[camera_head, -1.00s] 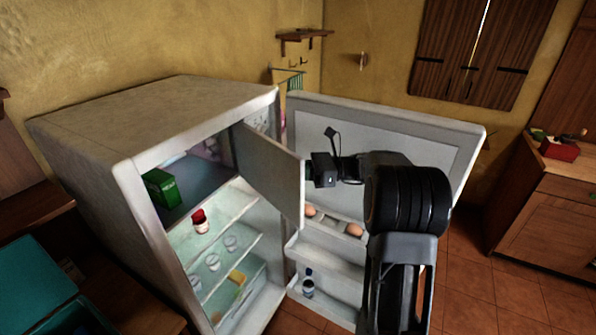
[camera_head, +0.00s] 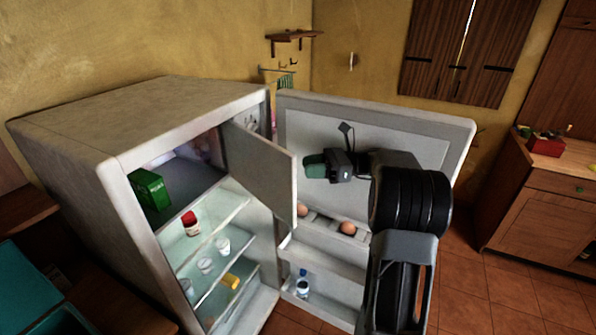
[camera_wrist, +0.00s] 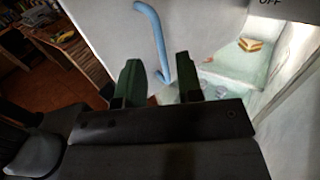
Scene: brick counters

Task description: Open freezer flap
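The freezer flap (camera_head: 262,170) is a pale grey panel at the top of the fridge. It stands swung outward, with the freezer compartment exposed at its left. My gripper (camera_head: 313,166) is just right of the flap's free edge, in front of the open fridge door. In the wrist view, the two green fingers of my gripper (camera_wrist: 160,75) are apart with nothing held between them. A blue bent handle (camera_wrist: 155,35) on a white panel lies beyond the fingertips; the panel appears to be the flap's outer face. The handle is hidden in the head view.
The fridge door (camera_head: 300,117) stands open behind my arm, with eggs (camera_head: 347,228) and a bottle (camera_head: 302,284) on its racks. A green box (camera_head: 150,189) is in the freezer compartment. A red-capped jar (camera_head: 191,223) and glasses stand on the shelves below.

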